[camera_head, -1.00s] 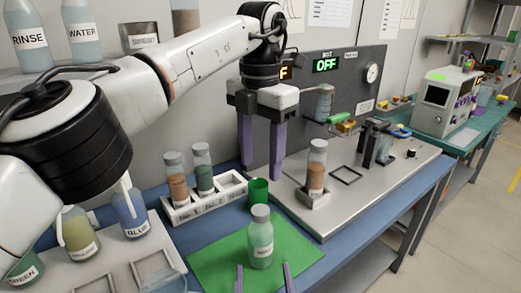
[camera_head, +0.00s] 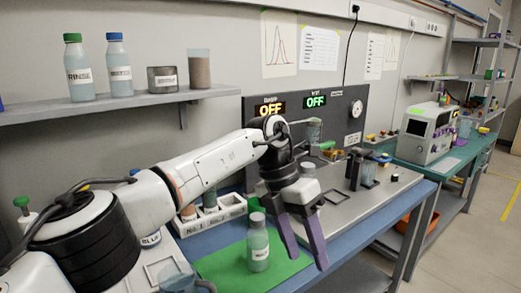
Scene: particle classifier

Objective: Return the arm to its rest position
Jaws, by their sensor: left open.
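My left arm comes in from the left and reaches across the blue bench. My left gripper (camera_head: 304,240), with two purple fingers, is open and empty. Its fingers point down over the bench's front edge, right of a capped bottle of pale green liquid (camera_head: 258,248). That bottle stands upright on the green mat (camera_head: 222,265), apart from the fingers. My arm partly hides the white vial rack (camera_head: 228,208) and its vials. The gripper hides part of the metal plate behind it. My right gripper is not seen.
A grey panel (camera_head: 345,98) with displays reading OFF stands behind the metal plate (camera_head: 370,195). A wall shelf (camera_head: 130,101) holds bottles and jars at upper left. A white instrument (camera_head: 424,135) sits on the far bench. The floor at right is clear.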

